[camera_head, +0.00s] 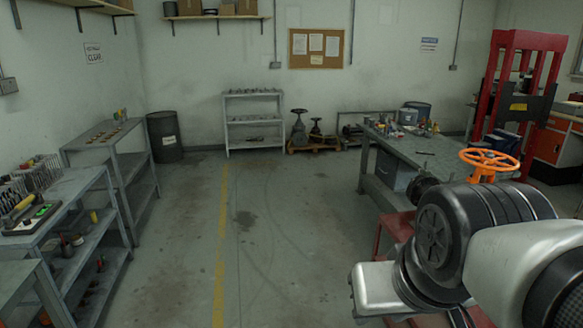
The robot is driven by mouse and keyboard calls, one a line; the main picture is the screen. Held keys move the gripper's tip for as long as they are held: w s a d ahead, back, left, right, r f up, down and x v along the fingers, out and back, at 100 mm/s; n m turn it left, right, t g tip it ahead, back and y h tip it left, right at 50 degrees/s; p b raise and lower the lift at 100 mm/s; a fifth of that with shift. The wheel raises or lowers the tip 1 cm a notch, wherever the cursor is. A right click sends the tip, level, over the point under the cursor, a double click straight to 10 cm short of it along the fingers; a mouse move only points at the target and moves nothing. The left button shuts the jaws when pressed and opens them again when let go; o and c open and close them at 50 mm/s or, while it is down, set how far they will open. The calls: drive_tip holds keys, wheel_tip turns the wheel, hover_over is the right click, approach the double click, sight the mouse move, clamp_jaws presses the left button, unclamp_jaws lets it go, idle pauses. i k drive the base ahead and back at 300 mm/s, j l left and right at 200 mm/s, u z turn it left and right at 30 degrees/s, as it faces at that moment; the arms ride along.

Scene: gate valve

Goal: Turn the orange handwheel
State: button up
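The orange handwheel (489,159) lies roughly flat on top of an orange upright part at the right of the view. It is beyond my arm, near the right end of the grey workbench. Part of a dark valve body (424,186) shows below and left of it, beside my arm. My arm fills the lower right and hides most of what is under the wheel. My gripper cannot be made out, so I cannot tell whether anything touches the wheel.
A grey workbench (398,149) with tools stands behind the valve. A red press frame (494,95) rises at the right. Grey shelves (95,205) line the left wall, with a dark drum (164,137) behind. The floor in the middle is clear, with a yellow line.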

sight(486, 159)
drive_tip(key=i+u, duration=0.2)
drive_tip(key=i, duration=1.4)
drive_tip(key=i+z, duration=0.65)
drive_tip(key=i, duration=0.2)
drive_tip(key=i+j+z, duration=0.2)
drive_tip(key=i+z, duration=0.15)
drive_tip(key=i, duration=0.1)
